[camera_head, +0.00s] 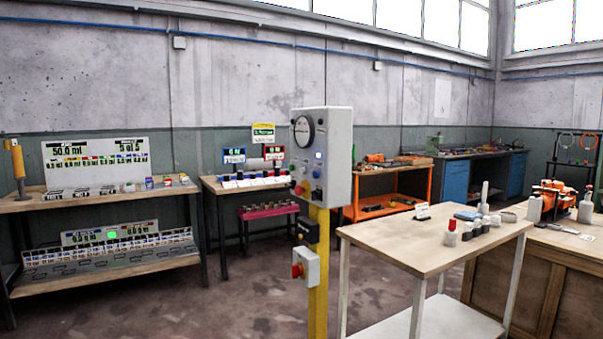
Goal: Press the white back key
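I cannot make out a key marked as back; labels are too small to read. Pale keys or blocks show in three places: a row in front of the two small displays (234,156) on the middle table, rows on the sloped grey key panel (110,252) on the left bench's lower shelf, and pale blocks (80,193) on its top. I cannot tell which of these, if any, is the white back key. My gripper is not in view.
A grey control box (339,165) with a dial and buttons stands on a yellow post (318,270) in front. A light-topped table (400,243) with small bottles is at the right, beside a wooden bench (580,250). Open floor (200,310) lies between the left bench and the post.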

